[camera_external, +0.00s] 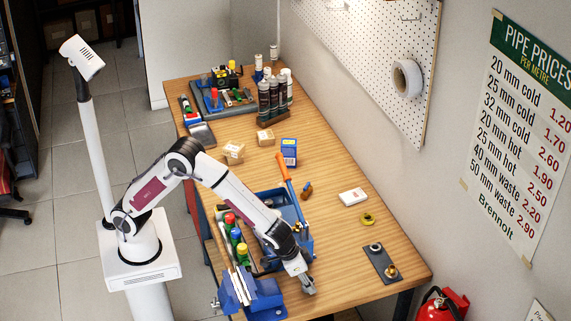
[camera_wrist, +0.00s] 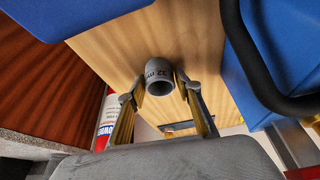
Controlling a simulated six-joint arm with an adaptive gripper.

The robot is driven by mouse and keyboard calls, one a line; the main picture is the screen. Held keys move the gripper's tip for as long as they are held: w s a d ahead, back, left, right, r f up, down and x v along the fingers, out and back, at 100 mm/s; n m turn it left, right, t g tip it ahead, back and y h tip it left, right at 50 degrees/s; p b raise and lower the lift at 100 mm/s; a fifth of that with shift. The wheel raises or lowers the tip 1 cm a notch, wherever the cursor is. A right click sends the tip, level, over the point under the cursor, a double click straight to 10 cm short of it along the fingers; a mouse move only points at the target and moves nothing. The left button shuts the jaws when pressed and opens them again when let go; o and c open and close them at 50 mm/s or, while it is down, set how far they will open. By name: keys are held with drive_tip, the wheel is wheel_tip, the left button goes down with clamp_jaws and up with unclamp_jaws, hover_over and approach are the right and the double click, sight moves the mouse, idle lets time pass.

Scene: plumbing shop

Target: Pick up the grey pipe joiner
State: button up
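The grey pipe joiner (camera_wrist: 159,77) is a short hollow tube with dark "32 mm" lettering. It shows in the upper middle of the wrist view, against the wooden bench top. My gripper (camera_wrist: 160,82) has one finger on each side of the joiner. The fingers are apart, with what look like narrow gaps beside the tube; whether either touches it is hard to tell. In the external view my gripper (camera_external: 306,284) is low over the near end of the bench, and I cannot make out the joiner there.
A dark plate with fittings (camera_external: 381,264) lies to the right. The wooden bench (camera_external: 345,285) is clear between my gripper and that plate.

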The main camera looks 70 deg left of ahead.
drive_tip(key=c, duration=0.3)
drive_tip(key=shift+r, duration=5)
